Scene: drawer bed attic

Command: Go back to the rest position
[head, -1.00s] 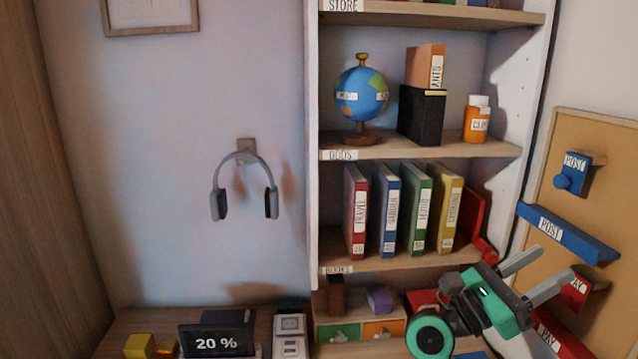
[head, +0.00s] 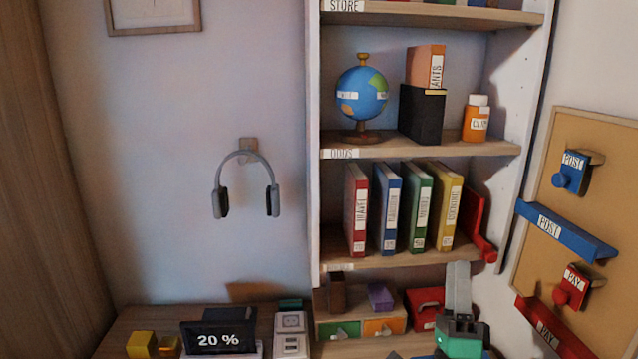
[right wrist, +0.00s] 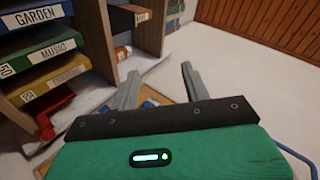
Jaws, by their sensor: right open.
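My right gripper (head: 458,290) is at the lower right of the head view, in front of the lower part of the bookshelf. Its grey fingers point up and it holds nothing. In the right wrist view the two grey fingers (right wrist: 158,90) stand apart with nothing between them. My left gripper is in neither view.
The bookshelf (head: 400,262) holds several upright books, a globe (head: 361,95) and an orange bottle (head: 476,122). Headphones (head: 245,185) hang on the wall. A corkboard (head: 545,200) is at right. A display (head: 219,340) stands on the desk (head: 130,318).

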